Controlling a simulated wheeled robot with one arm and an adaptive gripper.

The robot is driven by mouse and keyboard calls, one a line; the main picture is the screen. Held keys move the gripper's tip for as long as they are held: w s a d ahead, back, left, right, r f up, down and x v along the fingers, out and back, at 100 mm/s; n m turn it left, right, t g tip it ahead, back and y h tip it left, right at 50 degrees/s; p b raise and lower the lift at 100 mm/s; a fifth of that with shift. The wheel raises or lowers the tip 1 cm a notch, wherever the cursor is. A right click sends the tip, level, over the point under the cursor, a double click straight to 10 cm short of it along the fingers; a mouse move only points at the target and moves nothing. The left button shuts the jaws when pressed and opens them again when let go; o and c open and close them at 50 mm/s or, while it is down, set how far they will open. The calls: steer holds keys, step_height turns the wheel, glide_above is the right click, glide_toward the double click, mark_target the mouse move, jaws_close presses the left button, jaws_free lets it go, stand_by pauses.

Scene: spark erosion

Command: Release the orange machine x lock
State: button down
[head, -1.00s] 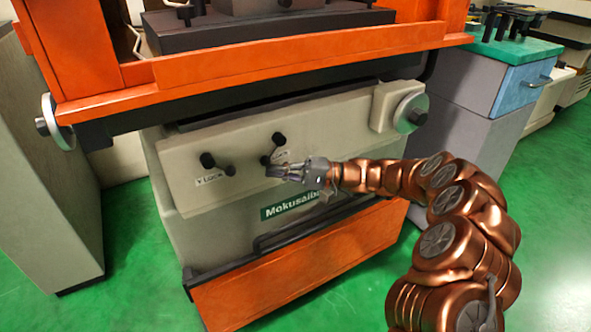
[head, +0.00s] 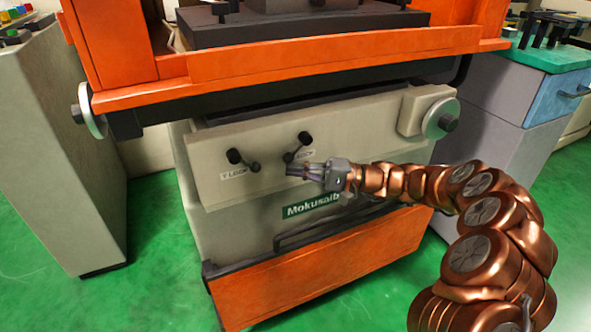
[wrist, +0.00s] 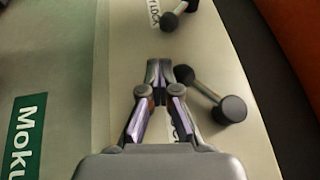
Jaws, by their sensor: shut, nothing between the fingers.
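The orange machine's x lock is a short lever with a black knob (head: 304,138), on the cream front panel (head: 345,136). Its knob points up and right of its pivot, and its label is partly hidden by my gripper. My gripper (head: 289,170) is shut and empty, just below the lever's pivot. In the wrist view the x lock lever (wrist: 208,92) lies right beside my fingertips (wrist: 169,72), knob to the right. I cannot tell whether they touch. The similar Y lock lever (head: 245,161) is to the left, its knob up and left; it also shows at the wrist view's top (wrist: 178,14).
A handwheel (head: 440,118) sticks out at the panel's right and another (head: 92,112) at the left. The orange table edge (head: 300,75) overhangs above. A dark rail (head: 290,240) and orange base (head: 315,270) lie below. Cabinets stand on both sides.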

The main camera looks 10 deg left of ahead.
steer(key=d+f, duration=0.9)
steer(key=f, duration=0.1)
steer(key=shift+s+d+f, duration=0.2)
steer(key=shift+s, duration=0.2)
steer(key=s+a+r+n+g+h+p, duration=0.15)
steer(key=s+r+h+p, duration=0.25)
steer(key=s+r+p, duration=0.8)
steer(key=s+r+n+g+h+p, duration=0.4)
steer(key=s+r, duration=0.5)
steer(key=r, duration=0.8)
steer(key=s+d+r+m+t+h+p, duration=0.3)
steer(key=s+d+r+h+p, duration=0.2)
steer(key=s+d+p, duration=0.3)
steer(key=s+d+r+m+t+h+p, duration=0.4)
steer(key=s+d+r+h+p, duration=0.2)
steer(key=d+p, duration=0.5)
steer(key=s+d+r, duration=0.1)
steer(key=s+d, duration=0.1)
steer(key=d, duration=0.2)
steer(key=shift+d+p, duration=0.3)
steer(key=shift+d, duration=0.1)
steer(key=shift+d, duration=0.1)
